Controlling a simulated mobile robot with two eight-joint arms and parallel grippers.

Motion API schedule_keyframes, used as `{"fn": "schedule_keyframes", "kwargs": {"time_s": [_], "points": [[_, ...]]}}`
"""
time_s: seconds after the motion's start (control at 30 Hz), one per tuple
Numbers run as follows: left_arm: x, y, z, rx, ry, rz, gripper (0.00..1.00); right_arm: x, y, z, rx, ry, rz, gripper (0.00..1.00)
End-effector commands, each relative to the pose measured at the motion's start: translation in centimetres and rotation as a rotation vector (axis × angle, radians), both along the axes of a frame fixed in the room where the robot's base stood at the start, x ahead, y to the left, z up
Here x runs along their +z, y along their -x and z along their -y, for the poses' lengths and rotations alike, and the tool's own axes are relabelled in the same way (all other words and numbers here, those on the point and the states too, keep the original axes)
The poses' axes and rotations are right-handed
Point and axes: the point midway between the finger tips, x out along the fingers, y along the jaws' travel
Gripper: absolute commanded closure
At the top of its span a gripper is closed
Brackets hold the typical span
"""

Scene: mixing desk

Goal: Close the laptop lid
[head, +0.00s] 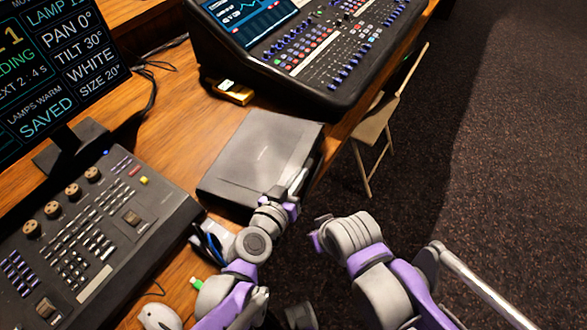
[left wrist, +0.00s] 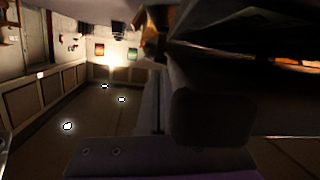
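The laptop (head: 262,152) is a dark grey slab on the wooden desk, with the outer face of its lid up. The lid lies flat or nearly flat; I cannot tell whether a small gap is left under it. My left gripper (head: 298,184) is at the laptop's near right edge, against it or very close. Its fingers are small and partly hidden, so I cannot tell whether they are open. The left wrist view is dark, with blurred dark shapes close to the camera. My right gripper (head: 318,236) is off the desk's edge, apart from the laptop; its fingers are unclear.
A lighting console (head: 90,235) stands left of the laptop, and a large mixing desk (head: 320,45) behind it. A monitor (head: 50,70) is at the far left. A small yellow box (head: 232,92) lies behind the laptop. A folding chair (head: 378,125) stands on open carpet at the right.

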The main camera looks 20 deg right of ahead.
Motion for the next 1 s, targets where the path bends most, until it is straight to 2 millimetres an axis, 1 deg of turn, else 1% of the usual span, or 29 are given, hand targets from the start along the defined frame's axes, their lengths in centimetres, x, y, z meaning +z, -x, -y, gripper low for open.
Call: {"fn": "schedule_keyframes", "kwargs": {"time_s": [0.03,0.1,0.33,0.87,1.0], "points": [[-1.0,0.1,0.1,-0.001,0.000,-0.001,1.00,-0.8,0.1,0.0,0.000,0.000,-0.003,1.00],[-1.6,0.2,0.2,-0.001,0.001,-0.002,1.00,-1.3,0.1,0.0,0.000,0.000,-0.004,1.00],[-2.8,0.3,0.2,-0.001,0.001,-0.002,1.00,-2.2,0.1,0.0,0.000,0.000,-0.007,1.00],[-3.3,0.4,0.1,-0.003,-0.002,-0.003,1.00,-2.5,0.2,0.0,0.000,0.000,-0.008,1.00],[-2.6,0.3,0.2,-0.002,-0.002,-0.002,1.00,-1.9,0.1,0.0,0.000,0.000,-0.006,1.00]]}}
